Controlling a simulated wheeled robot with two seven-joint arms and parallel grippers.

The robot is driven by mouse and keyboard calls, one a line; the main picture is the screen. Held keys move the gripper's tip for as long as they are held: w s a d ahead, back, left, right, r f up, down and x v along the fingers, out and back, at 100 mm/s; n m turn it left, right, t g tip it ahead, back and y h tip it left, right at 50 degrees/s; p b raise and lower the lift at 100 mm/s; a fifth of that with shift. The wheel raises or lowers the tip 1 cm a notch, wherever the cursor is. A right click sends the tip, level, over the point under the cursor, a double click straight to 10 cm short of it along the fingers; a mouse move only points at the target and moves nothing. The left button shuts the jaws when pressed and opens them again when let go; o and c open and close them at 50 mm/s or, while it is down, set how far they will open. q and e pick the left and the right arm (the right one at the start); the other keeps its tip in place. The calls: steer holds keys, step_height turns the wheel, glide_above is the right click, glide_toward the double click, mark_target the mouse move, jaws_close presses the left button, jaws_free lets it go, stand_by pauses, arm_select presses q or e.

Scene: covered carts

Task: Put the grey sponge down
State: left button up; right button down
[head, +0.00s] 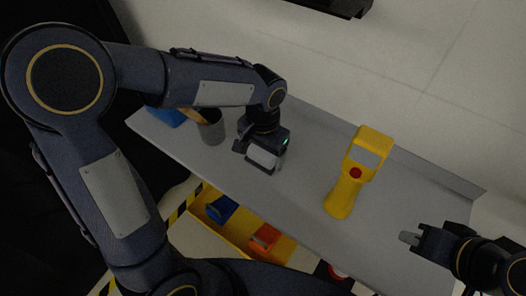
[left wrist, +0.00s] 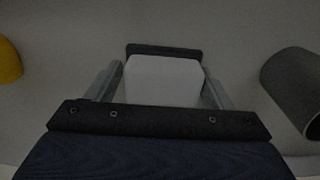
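The grey sponge (head: 262,157) is a pale block between the fingers of my left gripper (head: 258,160), low over the grey cart top. In the left wrist view the sponge (left wrist: 163,80) fills the space between the two fingers (left wrist: 163,85), which appear to press its sides. A dark strip shows along its far edge. Whether its underside touches the cart top is hard to tell. My right gripper (head: 410,238) is at the right end of the cart, apart from the objects; its finger opening cannot be made out.
The grey cart top (head: 300,190) holds a yellow handheld device (head: 349,182) to the right of the sponge and a grey cup (head: 211,128) to the left. A blue item (head: 166,116) lies at the far left. A yellow bin (head: 204,200) with blue and orange things sits below the front edge.

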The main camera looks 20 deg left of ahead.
mark_target(263, 152)
arm_select(q)
steer(key=shift+o, duration=1.3)
steer(key=shift+r, duration=0.3)
step_height(263, 152, up, 12)
steer(key=s+a+f+n+t+h, duration=0.2)
steer(key=s+a+n, duration=0.1)
steer(key=s, duration=0.5)
steer(key=s+a+f+n+t+h, duration=0.1)
steer(key=s+a+f+n+t, duration=0.1)
steer(key=s+a, duration=0.4)
steer(key=shift+s+f+n+t+h+p, duration=0.4)
steer(key=shift+s+t, duration=0.4)
steer(key=shift+s, duration=0.25)
steer(key=shift+a, duration=0.1)
